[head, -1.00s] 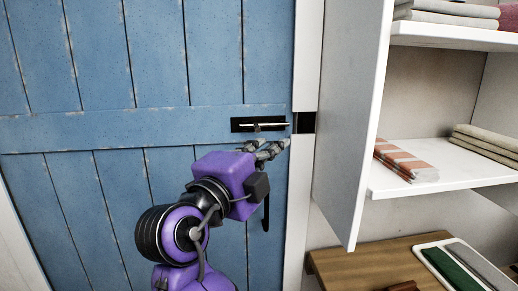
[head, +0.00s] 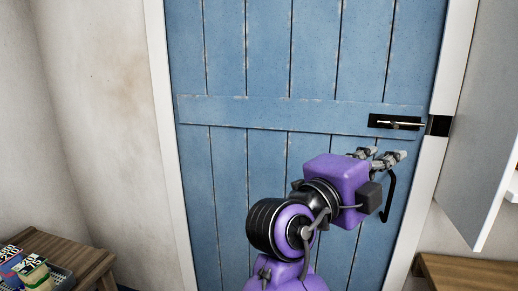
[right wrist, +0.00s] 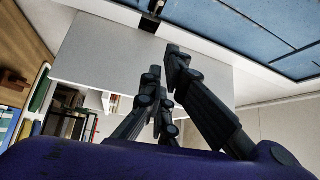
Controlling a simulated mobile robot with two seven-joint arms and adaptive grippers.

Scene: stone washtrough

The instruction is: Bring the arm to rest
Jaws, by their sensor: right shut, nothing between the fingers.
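My right arm, purple and black, reaches up in front of the blue plank door in the head view. Its gripper (head: 388,157) is near the door's right side, just below the black bolt (head: 396,122). The gripper is shut and empty. In the right wrist view its dark fingers (right wrist: 165,62) show close together, with nothing between them. A black door handle (head: 389,195) shows just beyond the gripper, partly hidden. I cannot tell whether the gripper touches the door. My left gripper is not in view.
The blue door (head: 225,70) stands in a white frame. A white cabinet door (head: 488,140) hangs at the right, with a wooden surface (head: 470,275) below it. A wooden table (head: 75,250) with a basket of packets stands at lower left. The left wall is bare.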

